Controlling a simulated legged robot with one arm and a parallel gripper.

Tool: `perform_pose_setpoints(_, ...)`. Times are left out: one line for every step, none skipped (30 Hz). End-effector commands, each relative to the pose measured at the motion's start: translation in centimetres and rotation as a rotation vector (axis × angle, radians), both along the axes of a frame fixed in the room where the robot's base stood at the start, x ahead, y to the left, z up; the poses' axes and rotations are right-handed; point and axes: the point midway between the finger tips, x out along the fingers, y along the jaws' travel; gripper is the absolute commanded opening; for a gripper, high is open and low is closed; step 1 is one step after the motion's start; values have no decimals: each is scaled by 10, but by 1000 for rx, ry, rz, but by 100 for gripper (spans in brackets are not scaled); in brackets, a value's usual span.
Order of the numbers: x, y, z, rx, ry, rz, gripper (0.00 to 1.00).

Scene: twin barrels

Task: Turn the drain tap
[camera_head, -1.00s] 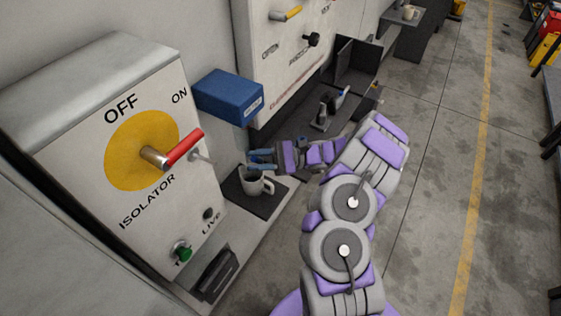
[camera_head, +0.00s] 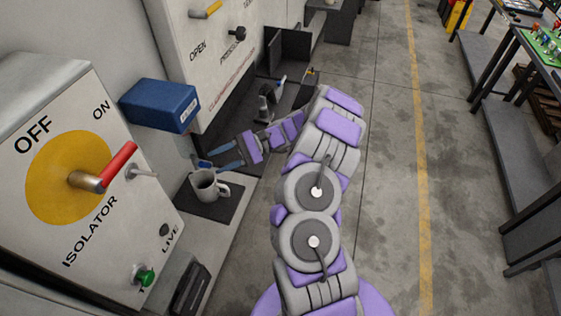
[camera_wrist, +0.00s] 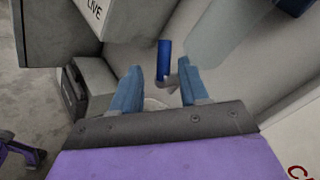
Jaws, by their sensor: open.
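The drain tap shows in the wrist view as a blue lever (camera_wrist: 164,58) on a small grey metal body, just beyond and between my fingertips. Whether a finger touches the tap, I cannot tell.
A white mug (camera_head: 206,186) stands on a dark mat (camera_head: 222,208) just below my gripper. The isolator panel (camera_head: 110,215) with its red handle (camera_head: 119,165) is close on the left. A second panel (camera_head: 215,65) is behind. Open floor (camera_head: 385,190) lies to the right.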

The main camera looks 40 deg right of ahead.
Motion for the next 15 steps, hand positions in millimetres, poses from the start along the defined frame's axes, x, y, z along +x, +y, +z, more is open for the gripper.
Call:
perform_pose_setpoints(-1,-9,0,-2,2,-3,44)
perform_pose_setpoints(-1,-14,0,-3,1,-3,44)
perform_pose_setpoints(-2,-21,0,-4,1,-3,44)
perform_pose_setpoints(-3,-26,0,-5,0,-2,44)
perform_pose_setpoints(-3,-31,0,-4,-2,0,44)
perform_pose_setpoints(-4,-37,0,-4,-1,0,44)
perform_pose_setpoints(-5,-42,0,-4,2,-1,44)
perform_pose_setpoints(-5,-46,0,-4,2,-1,44)
perform_pose_setpoints(-6,-52,-1,-5,2,-2,44)
perform_pose_setpoints(-7,-56,-1,-5,2,0,44)
perform_pose_setpoints(-7,-61,0,-5,3,-1,44)
perform_pose_setpoints(-8,-66,0,-7,3,-1,44)
perform_pose_setpoints(-8,-68,0,-6,2,-2,44)
perform_pose_setpoints(-8,-69,0,-7,2,-1,44)
perform_pose_setpoints(-9,-70,1,-8,2,0,44)
